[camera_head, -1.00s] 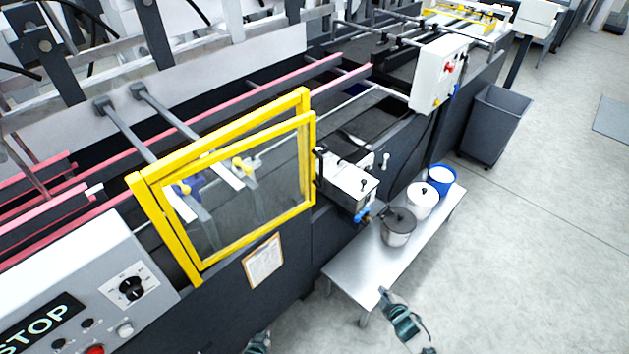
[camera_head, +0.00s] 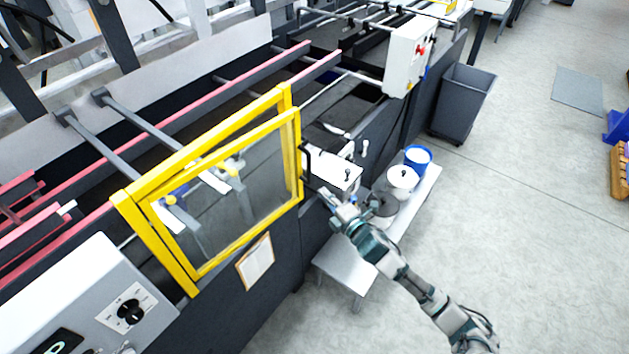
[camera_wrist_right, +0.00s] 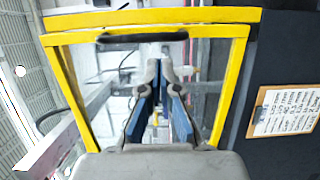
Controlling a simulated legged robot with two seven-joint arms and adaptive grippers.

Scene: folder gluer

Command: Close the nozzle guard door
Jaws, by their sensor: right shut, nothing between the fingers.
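The nozzle guard door (camera_head: 250,231) has a yellow frame around a clear panel. It stands at the machine's side, in front of a second yellow frame (camera_head: 205,145), with a gap between them at the top. A dark handle (camera_head: 307,160) sits on the door's right edge; in the right wrist view a dark handle (camera_wrist_right: 145,38) lies along the yellow bar. My right gripper (camera_head: 326,194) is just right of the door, near the handle. In the wrist view its fingers (camera_wrist_right: 165,72) meet at the tips, empty, below the handle. Contact cannot be told. My left gripper is out of view.
A white glue unit (camera_head: 332,170) stands right behind my right gripper. A low bench (camera_head: 345,268) holds several pots, partly hidden by my right arm. A clipboard (camera_head: 256,262) hangs below the door.

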